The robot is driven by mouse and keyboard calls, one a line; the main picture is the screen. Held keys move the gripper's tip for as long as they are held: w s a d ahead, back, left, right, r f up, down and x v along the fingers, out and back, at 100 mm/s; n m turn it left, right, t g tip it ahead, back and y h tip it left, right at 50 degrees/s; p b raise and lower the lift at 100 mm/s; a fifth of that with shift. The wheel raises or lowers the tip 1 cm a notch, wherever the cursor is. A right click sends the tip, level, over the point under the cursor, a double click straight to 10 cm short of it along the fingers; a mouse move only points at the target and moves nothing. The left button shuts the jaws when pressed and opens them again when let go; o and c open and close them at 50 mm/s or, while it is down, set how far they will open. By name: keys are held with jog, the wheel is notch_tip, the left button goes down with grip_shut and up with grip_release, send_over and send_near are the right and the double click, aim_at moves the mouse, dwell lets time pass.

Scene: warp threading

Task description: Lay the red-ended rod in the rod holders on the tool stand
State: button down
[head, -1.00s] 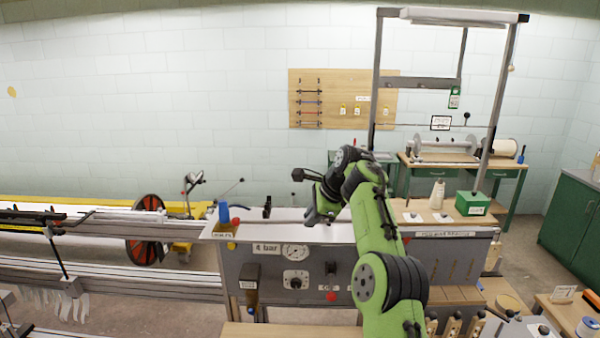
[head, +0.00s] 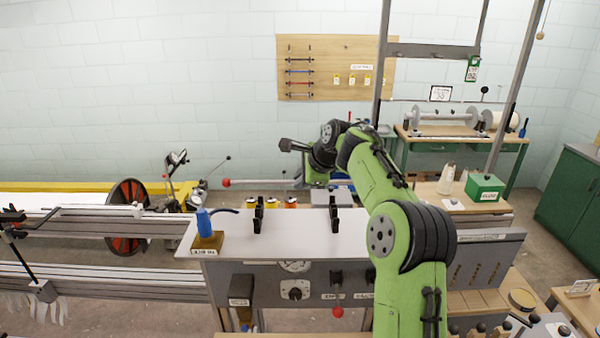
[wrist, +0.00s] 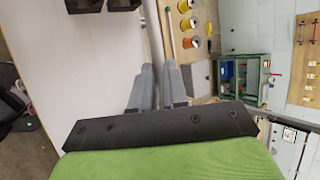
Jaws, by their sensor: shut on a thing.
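The red-ended rod (head: 262,183) is level in the head view, its red end on the left, beyond the stand's back edge. My gripper (head: 316,183) is shut on it near the rod's visible right part; my arm hides the rest. In the wrist view, my gripper's fingers (wrist: 158,80) are close together beside the stand's edge. The tool stand's pale top (head: 295,238) carries two black rod holders, a left one (head: 258,215) and a right one (head: 334,213). The rod is apart from both. The holders' dark bases (wrist: 83,5) show in the wrist view.
Several coloured spools (wrist: 187,24) sit beyond the stand's edge. A green box (head: 484,187) is to the right. The stand top between the holders is clear.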

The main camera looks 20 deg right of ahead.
jog(key=f+b, duration=0.1)
jog(key=f, duration=0.1)
jog(key=w+f+b, duration=0.1)
jog(key=f+b, duration=0.1)
jog(key=shift+d+f, duration=0.1)
jog(key=shift+f, duration=0.05)
jog(key=shift+s+f+b, duration=0.25)
jog(key=shift+f+b, duration=0.3)
jog(key=shift+f, duration=0.1)
jog(key=shift+w+f+b, duration=0.1)
jog(key=shift+f+b, duration=0.4)
jog(key=shift+f, duration=0.2)
jog(key=shift+f, duration=0.4)
jog(key=c, duration=1.1)
grip_release()
jog(key=v, duration=1.5)
jog(key=shift+s+r+b, duration=0.2)
jog(key=shift+r+b, duration=0.15)
jog(key=shift+r, duration=0.05)
